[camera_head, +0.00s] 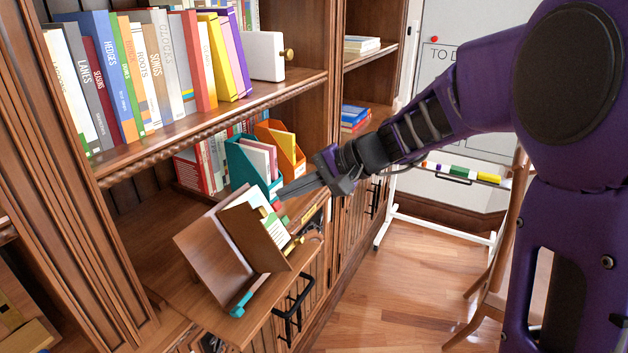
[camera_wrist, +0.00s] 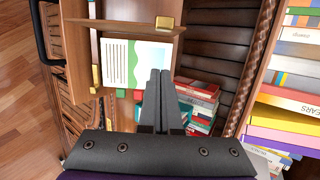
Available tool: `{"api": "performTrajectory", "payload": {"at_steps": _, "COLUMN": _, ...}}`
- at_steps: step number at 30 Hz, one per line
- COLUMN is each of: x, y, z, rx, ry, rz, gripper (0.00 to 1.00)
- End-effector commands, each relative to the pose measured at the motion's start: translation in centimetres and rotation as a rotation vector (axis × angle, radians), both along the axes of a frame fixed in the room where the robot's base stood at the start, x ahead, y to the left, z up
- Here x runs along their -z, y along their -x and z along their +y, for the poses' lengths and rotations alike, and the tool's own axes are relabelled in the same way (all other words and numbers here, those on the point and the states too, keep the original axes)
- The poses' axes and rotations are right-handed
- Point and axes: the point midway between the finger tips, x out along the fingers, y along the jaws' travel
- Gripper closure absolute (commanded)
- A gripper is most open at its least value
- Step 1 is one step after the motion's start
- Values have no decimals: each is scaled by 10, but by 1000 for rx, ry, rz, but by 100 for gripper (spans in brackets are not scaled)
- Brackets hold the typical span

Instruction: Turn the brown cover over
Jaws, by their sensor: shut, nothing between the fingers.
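A brown cover (camera_head: 212,246) with a flat, plain face stands tilted on the pulled-out wooden ledge. A second brown panel (camera_head: 262,243) rises beside it, and a pale page with text and green shapes (camera_head: 255,212) shows between and above them. I cannot tell exactly how the panels join. In the wrist view the page (camera_wrist: 120,62) faces up, with brown board (camera_wrist: 120,28) along its edge. My gripper (camera_head: 285,191) is shut and empty, just beyond the page's upper right; its fingers (camera_wrist: 160,78) overlap the page's corner in the wrist view. Contact cannot be told.
A teal file box (camera_head: 245,163) and an orange one (camera_head: 282,150) stand close behind my gripper. A shelf of books (camera_head: 150,75) overhangs the left. A teal piece (camera_head: 240,303) sits at the ledge's front. A black handle (camera_head: 294,308) juts below. Floor (camera_head: 400,290) is open at right.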

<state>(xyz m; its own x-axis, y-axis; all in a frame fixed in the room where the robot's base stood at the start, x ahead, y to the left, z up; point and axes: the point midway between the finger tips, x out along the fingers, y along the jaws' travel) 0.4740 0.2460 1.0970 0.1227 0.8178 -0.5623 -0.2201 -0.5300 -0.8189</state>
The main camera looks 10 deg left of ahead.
Motion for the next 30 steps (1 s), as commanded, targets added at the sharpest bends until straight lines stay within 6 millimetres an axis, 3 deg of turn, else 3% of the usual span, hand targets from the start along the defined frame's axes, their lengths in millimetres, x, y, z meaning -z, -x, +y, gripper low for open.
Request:
{"api": "performTrajectory", "payload": {"at_steps": 3, "x": -2, "y": 20, "z": 7, "rx": -2, "ry": 0, "rz": -1, "gripper": 100}}
{"api": "performTrajectory", "payload": {"at_steps": 9, "x": -1, "y": 34, "z": 13, "rx": 1, "ry": -1, "rz": -1, "gripper": 100}}
{"api": "performTrajectory", "payload": {"at_steps": 30, "x": 0, "y": 32, "z": 17, "rx": 35, "ry": 10, "rz": -25, "gripper": 100}}
